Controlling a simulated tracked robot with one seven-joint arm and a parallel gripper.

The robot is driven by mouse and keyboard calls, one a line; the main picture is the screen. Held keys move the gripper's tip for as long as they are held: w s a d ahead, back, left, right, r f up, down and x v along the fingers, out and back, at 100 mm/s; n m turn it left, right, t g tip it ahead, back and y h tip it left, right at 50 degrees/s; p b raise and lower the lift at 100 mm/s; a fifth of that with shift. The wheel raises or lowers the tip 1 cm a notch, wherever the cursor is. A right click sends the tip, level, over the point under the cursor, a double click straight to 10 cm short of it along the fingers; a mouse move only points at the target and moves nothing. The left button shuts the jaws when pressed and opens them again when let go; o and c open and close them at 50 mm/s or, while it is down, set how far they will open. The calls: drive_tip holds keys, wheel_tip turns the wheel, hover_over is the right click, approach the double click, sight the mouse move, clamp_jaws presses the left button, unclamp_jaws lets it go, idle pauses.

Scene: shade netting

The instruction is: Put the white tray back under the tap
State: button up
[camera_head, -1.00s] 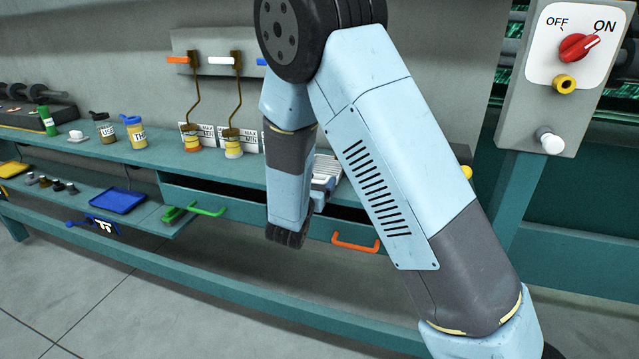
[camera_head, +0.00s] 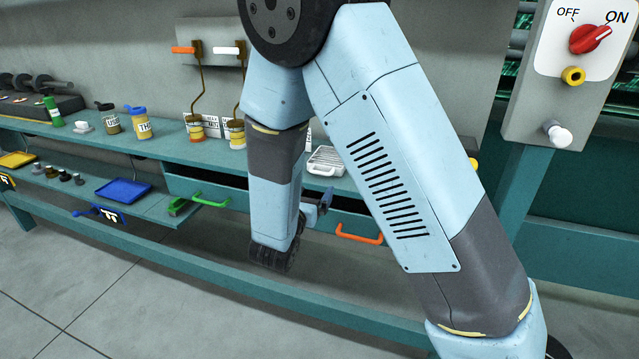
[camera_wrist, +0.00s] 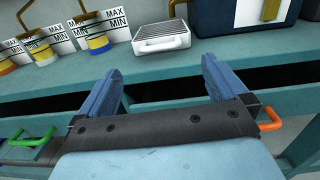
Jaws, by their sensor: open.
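The white tray (camera_head: 326,161), ribbed on top, sits on the bench top right of the taps; it also shows in the wrist view (camera_wrist: 162,37). Taps with orange (camera_head: 184,50) and white (camera_head: 227,50) handles are on the wall panel, with curved brown pipes leading down. A third tap is hidden behind my arm. My gripper (camera_wrist: 160,72) is open and empty, its blue fingers over the drawer front, short of the tray. In the head view my arm hides most of the gripper; one blue finger shows (camera_head: 326,200).
The bench drawer is slightly open, with green (camera_head: 212,201) and orange (camera_head: 360,236) handles in front. Banded yellow containers (camera_wrist: 97,43) and MAX/MIN cards (camera_wrist: 113,22) stand left of the tray. A dark blue case (camera_wrist: 238,15) stands right of it.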

drive_tip(key=shift+v, duration=1.3)
drive_tip(key=s+d+r+m+g+h, duration=0.35)
drive_tip(key=d+r+m+g, duration=0.2)
drive_tip(key=d+m, duration=0.5)
drive_tip(key=s+d+r+m+g+h, duration=0.2)
drive_tip(key=s+d+r+m+g, duration=0.4)
drive_tip(key=d, duration=0.8)
drive_tip(key=s+r+m+y, duration=0.4)
drive_tip(key=s+m+y, duration=0.1)
drive_tip(key=m, duration=0.3)
drive_tip(key=s+d+r+m+y, duration=0.1)
drive_tip(key=s+r+m+y, duration=0.3)
drive_tip(key=s+m+y, duration=0.2)
drive_tip(key=shift+s+d+r+m, duration=0.3)
drive_tip(key=shift+s+r+m, duration=0.05)
drive_tip(key=shift+s+m, duration=0.7)
